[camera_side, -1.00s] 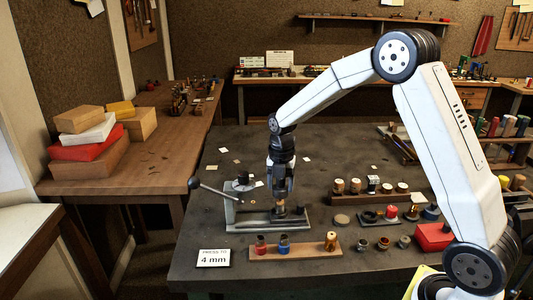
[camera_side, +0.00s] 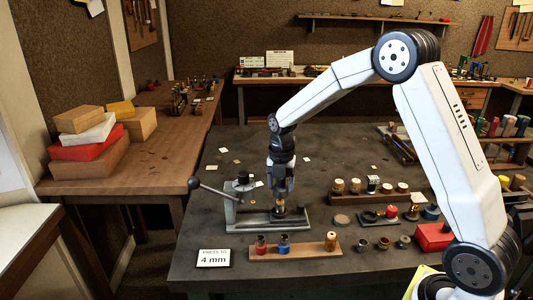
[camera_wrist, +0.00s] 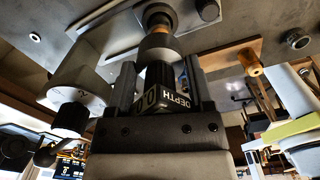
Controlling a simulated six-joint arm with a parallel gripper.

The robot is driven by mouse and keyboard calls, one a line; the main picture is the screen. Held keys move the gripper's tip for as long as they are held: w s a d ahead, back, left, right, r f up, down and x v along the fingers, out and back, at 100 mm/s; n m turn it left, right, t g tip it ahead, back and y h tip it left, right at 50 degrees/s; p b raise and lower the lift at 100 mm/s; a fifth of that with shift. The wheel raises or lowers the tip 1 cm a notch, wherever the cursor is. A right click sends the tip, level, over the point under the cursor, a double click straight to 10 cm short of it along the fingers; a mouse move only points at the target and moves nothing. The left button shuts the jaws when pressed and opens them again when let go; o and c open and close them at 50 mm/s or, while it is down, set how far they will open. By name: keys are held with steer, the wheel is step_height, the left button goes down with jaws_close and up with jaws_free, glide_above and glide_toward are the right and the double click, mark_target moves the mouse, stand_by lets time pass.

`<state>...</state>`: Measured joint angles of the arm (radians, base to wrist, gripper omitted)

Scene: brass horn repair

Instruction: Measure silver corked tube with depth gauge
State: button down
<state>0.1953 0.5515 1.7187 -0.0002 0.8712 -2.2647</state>
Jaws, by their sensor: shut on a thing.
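My gripper (camera_side: 281,190) points straight down over the bench press at the middle of the dark bench. It is shut on the depth gauge, whose black body with a DEPTH label (camera_wrist: 176,100) and grey collar (camera_wrist: 158,52) show between the fingers in the wrist view. A tan cork (camera_wrist: 160,29) lines up with the gauge's end, in a dark-looking metal tube (camera_wrist: 155,10) standing on the press base. The tube also shows small under my gripper in the side view (camera_side: 279,211). I cannot tell whether gauge and cork touch.
The press (camera_side: 236,216) has a long lever with a ball knob reaching left. A card (camera_side: 213,258) reads 4 mm. A wooden rack (camera_side: 297,247) with small capped pieces stands in front. Another rack (camera_side: 400,200) and several small parts lie to the right.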

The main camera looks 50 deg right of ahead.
mark_target(281, 187)
steer(key=shift+f, duration=1.9)
stand_by(0.6)
jaws_free()
steer(key=shift+r, duration=0.1)
steer(key=shift+r, duration=3.4)
steer(key=shift+s+a, duration=0.1)
steer(key=s+a+f+m+t, duration=0.1)
steer(key=s+a+m, duration=0.3)
steer(key=s+m, duration=0.5)
steer(key=s+a+f+m+t, duration=0.1)
steer(key=s+a+f+m, duration=0.1)
steer(key=s+a+m, duration=0.3)
steer(key=shift+s+f+m+t, duration=0.35)
steer(key=shift+s+m, duration=1.65)
steer(key=shift+m, duration=2.9)
